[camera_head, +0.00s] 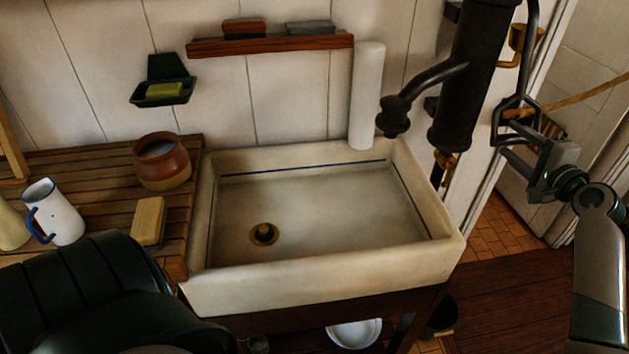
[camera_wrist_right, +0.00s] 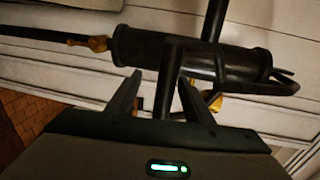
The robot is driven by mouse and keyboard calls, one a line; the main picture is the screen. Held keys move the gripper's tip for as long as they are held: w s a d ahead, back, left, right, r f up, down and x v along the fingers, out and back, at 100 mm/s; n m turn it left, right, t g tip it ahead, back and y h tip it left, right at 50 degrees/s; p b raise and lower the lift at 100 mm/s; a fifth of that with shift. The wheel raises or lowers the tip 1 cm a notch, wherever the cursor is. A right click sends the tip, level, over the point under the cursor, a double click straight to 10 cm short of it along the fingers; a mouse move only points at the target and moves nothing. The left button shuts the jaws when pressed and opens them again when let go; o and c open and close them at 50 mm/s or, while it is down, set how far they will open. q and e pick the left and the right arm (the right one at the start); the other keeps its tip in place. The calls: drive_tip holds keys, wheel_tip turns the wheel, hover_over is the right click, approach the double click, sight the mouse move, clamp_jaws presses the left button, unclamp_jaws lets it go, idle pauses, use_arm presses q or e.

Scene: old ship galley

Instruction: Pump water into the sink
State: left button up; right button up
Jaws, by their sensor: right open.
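The black pump (camera_head: 470,80) is mounted at the right end of the sink, and its spout (camera_head: 432,78) points left over the basin. Its thin handle (camera_head: 533,45) hangs down on the pump's right side. My right gripper (camera_head: 508,138) is open at the handle's lower part. In the right wrist view, a dark bar (camera_wrist_right: 168,75), seemingly the handle, stands between the two open fingers; I cannot tell whether they touch it. The pump body (camera_wrist_right: 190,52) lies beyond. The pale sink (camera_head: 325,277) shows a bare bottom with a drain (camera_head: 263,234) and no visible water. My left gripper is not in view.
A slatted wooden counter (camera_head: 80,165) left of the sink holds a brown pot (camera_head: 162,162), a white mug (camera_head: 57,212) and a brush or block (camera_head: 149,220). A soap dish (camera_head: 162,93) and shelf (camera_head: 270,45) are on the wall. A doorway opens at right.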

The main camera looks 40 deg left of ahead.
drive_tip(key=shift+r+p+v, duration=0.2)
drive_tip(key=shift+p+v, duration=1.6)
drive_tip(key=shift+v, duration=0.75)
drive_tip(key=p+v, duration=0.2)
drive_tip(key=v, duration=0.1)
drive_tip(key=shift+s+d, duration=0.15)
drive_tip(key=shift+d, duration=0.1)
drive_tip(key=shift+f, duration=0.1)
